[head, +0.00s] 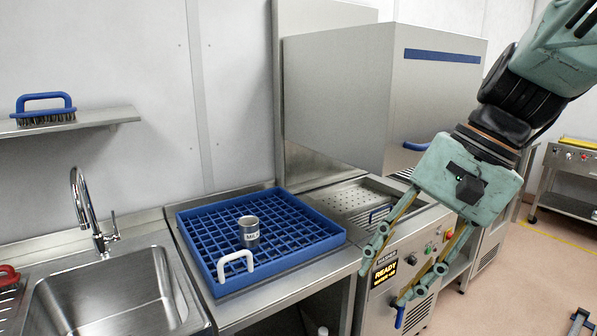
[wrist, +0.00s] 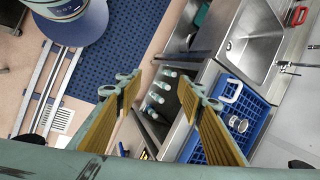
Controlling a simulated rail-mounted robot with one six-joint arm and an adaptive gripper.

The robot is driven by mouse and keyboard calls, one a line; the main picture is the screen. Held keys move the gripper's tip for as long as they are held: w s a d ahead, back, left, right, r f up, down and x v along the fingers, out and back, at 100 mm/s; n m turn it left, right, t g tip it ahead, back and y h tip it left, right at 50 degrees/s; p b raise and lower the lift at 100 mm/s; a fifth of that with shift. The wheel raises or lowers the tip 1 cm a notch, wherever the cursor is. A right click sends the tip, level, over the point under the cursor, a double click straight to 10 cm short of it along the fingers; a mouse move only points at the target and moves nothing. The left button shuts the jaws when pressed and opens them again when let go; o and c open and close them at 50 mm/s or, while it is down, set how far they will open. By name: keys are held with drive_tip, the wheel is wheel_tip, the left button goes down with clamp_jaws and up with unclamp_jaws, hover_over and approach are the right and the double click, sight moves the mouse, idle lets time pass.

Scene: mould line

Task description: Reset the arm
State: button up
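My gripper (head: 386,274) hangs at the right of the head view, in front of the control panel of a steel washing machine. Its two fingers are spread wide with nothing between them. In the wrist view my gripper (wrist: 168,97) also shows open and empty, with the floor and a steel counter beyond it. My arm comes in from the upper right of the head view.
A blue rack (head: 300,255) on the counter holds a metal cup (head: 249,232). A sink (head: 105,290) is at left. A brush (head: 45,109) sits on a wall shelf. The machine's raised hood (head: 345,90) stands behind my gripper. Several bottles (wrist: 160,90) stand under the counter.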

drive_tip(key=s+d+n+t+h, duration=0.1)
drive_tip(key=s+d+n+h, duration=0.1)
drive_tip(key=s, duration=0.6)
drive_tip(key=s+d+r+n+t+h, duration=0.1)
drive_tip(key=s+d+n+t+h, duration=0.1)
drive_tip(key=s, duration=0.7)
drive_tip(key=shift+d+r+n+h, duration=0.35)
drive_tip(key=shift+d+n, duration=0.55)
drive_tip(key=shift+n, duration=0.5)
